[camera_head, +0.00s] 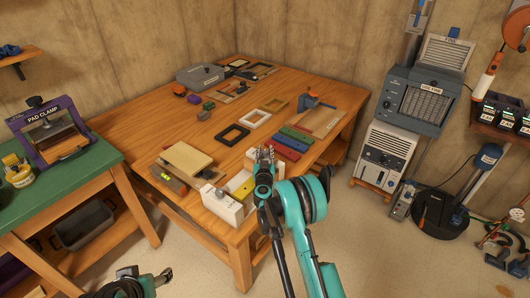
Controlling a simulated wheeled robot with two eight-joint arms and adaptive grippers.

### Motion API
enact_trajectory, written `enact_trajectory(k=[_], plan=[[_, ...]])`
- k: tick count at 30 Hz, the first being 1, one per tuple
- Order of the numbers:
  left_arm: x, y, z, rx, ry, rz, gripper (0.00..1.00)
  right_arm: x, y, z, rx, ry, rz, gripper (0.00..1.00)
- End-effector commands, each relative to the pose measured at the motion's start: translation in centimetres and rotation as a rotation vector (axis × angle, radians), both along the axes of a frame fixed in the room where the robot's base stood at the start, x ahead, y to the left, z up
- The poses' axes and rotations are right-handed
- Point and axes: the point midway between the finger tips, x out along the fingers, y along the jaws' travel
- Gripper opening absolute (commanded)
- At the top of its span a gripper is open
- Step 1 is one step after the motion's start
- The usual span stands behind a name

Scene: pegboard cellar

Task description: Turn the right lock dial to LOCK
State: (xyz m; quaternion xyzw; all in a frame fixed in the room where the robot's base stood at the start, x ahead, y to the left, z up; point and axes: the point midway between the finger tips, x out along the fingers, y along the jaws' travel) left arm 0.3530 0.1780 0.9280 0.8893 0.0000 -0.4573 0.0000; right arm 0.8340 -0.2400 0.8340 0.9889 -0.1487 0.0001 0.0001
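A fixture with two white end blocks stands at the near corner of the wooden workbench. Its left white block (222,206) carries a small dark mark or dial on its front. A yellow piece (241,184) lies between the blocks. The right white block (251,158) is partly covered by my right gripper (264,153). I cannot make out the right lock dial or its setting; the gripper and arm cover that area. My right gripper's fingertips show slightly apart, with nothing visible between them. My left gripper (161,278) is low at the bottom edge, away from the bench, its fingers too small to judge.
The workbench (142,139) holds a tan-topped box (186,160), colored bars (290,140), and several frames (232,135). A green table (62,183) with a purple pad clamp (47,133) stands left. Grey machines (418,100) stand right. Floor between bench and machines is mostly clear.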

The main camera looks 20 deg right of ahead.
Motion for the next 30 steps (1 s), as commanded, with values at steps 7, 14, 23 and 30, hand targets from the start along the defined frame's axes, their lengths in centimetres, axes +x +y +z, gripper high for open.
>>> enact_trajectory(k=[7,14,23,30], plan=[[0.0,0.0,0.0,0.000,0.000,0.000,0.63,0.0,0.0,0.0,0.000,0.000,0.000,0.48],[0.0,0.0,0.0,0.000,0.000,0.000,0.63,-1.1,0.4,0.0,0.000,0.000,0.001,0.48],[0.0,0.0,0.0,0.000,0.000,0.000,0.63,-5.9,1.8,0.0,0.000,0.000,0.001,0.48],[0.0,0.0,0.0,0.000,0.000,0.000,0.63,-7.2,2.2,0.0,0.000,0.000,0.001,0.48]])
